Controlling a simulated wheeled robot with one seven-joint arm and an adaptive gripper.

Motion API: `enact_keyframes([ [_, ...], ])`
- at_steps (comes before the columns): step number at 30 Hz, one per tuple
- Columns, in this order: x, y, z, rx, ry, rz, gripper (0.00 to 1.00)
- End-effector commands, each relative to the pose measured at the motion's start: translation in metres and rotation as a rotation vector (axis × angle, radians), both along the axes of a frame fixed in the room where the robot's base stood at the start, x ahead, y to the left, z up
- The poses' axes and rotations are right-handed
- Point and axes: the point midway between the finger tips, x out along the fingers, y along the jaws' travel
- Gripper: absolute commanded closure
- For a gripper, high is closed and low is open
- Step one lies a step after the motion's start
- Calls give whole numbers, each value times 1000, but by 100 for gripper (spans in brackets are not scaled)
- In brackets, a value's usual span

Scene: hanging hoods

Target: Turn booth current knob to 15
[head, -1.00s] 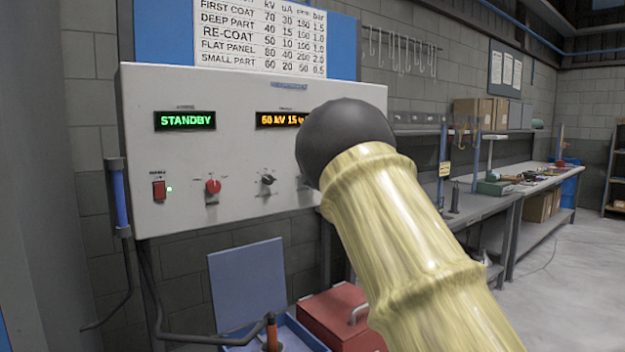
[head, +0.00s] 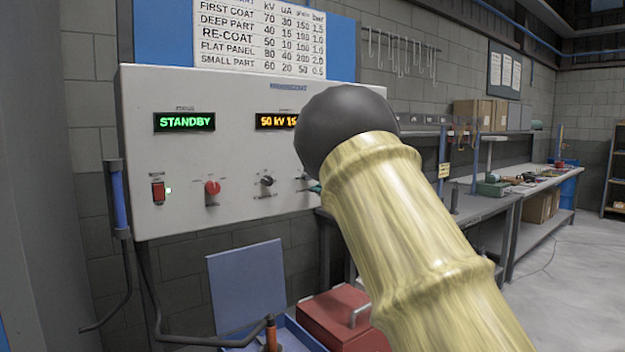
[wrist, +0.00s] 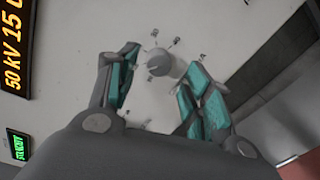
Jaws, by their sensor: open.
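The white booth control panel (head: 235,110) shows a red knob (head: 212,187), a black knob (head: 267,181) and, partly hidden by my arm, another knob at the right (head: 302,178). Their labels are too small to read. A teal fingertip of my gripper (head: 315,188) shows beside the rightmost knob. In the wrist view my gripper (wrist: 160,88) is open, its teal fingers apart, with a grey round knob (wrist: 159,62) slightly beyond the gap between them. Contact is not visible. The orange display (wrist: 14,45) reads 50 kV 15, its end cut off.
A green display (head: 185,121) reads STANDBY. A red switch (head: 158,192) is at the panel's lower left. Below are an open blue box (head: 246,290) and a red toolbox (head: 345,318). A workbench (head: 480,208) stands right of the panel.

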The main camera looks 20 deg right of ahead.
Motion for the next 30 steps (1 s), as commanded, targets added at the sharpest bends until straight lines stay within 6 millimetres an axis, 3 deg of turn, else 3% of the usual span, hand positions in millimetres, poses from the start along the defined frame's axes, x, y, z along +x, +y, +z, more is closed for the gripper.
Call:
enact_keyframes([
  [9, -56, -20, 3, 2, 1, 0, 50],
  [15, -79, -28, 4, 0, 1, 0, 50],
  [30, -87, -31, 4, 0, 0, 1, 50],
])
